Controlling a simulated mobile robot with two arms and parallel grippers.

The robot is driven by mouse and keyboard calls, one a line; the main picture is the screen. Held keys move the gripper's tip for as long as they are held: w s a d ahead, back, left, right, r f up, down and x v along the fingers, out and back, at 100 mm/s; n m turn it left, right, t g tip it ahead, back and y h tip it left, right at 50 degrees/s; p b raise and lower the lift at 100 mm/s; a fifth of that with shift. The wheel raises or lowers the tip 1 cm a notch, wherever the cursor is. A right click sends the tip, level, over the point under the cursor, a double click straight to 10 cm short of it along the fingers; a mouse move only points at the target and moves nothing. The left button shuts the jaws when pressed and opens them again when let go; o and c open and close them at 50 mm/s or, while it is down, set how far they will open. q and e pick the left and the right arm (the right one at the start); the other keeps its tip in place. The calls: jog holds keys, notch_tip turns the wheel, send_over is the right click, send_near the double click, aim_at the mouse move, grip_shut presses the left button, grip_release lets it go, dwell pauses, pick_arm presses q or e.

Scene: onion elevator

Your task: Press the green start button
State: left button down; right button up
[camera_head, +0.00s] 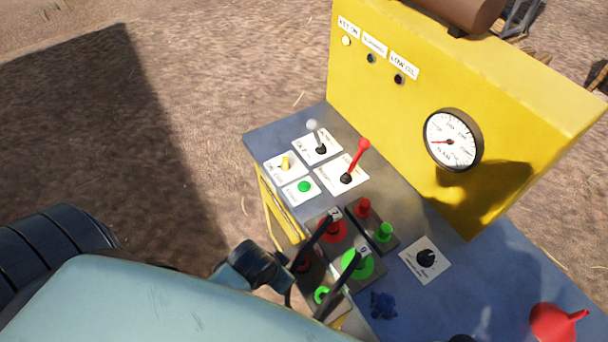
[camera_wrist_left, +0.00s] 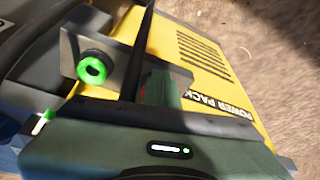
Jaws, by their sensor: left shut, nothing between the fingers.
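A small round green button (camera_head: 304,187) sits on a white card at the left end of the blue panel top; its lettering is too small to read. More green buttons are in view: a large green disc (camera_head: 357,264) beside a black bar, a green knob (camera_head: 386,232), and a green ring (camera_head: 321,295) at the panel's front edge. A green ring button (camera_wrist_left: 92,68) on a grey plate shows in the left wrist view. My left gripper (camera_head: 283,283) is shut and empty, low at the front edge, apart from the small button. Its fingertips are hard to make out.
Near the small button stand a yellow knob (camera_head: 285,163), a grey-tipped lever (camera_head: 315,133) and a red lever (camera_head: 358,156). A yellow cabinet with a gauge (camera_head: 452,140) rises behind. A red funnel (camera_head: 556,321) lies at right. Open ground is at left.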

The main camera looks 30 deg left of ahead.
pick_arm(q)
jog(key=w+r+m+t+p, duration=0.1)
jog(key=w+r+m+p, duration=0.15)
jog(key=r, duration=0.65)
notch_tip(320, 180, up, 9)
jog(key=m+t+h+p, duration=0.2)
jog(key=m+t+h, duration=0.15)
jog(key=m, duration=0.55)
send_over(301, 186)
jog(key=shift+f+n+t, duration=0.25)
pick_arm(e)
notch_tip(301, 186, up, 6)
jog(key=shift+w+a+f, duration=0.1)
pick_arm(q)
jog(key=shift+f, duration=0.15)
pick_arm(e)
jog(key=shift+f, duration=0.2)
pick_arm(q)
notch_tip(301, 186, down, 7)
jog(key=b, duration=0.6)
jog(key=shift+b, duration=0.35)
jog(key=shift+f+b, duration=0.45)
jog(key=shift+f, duration=0.35)
pick_arm(e)
notch_tip(301, 186, down, 7)
jog(key=shift+f, duration=0.2)
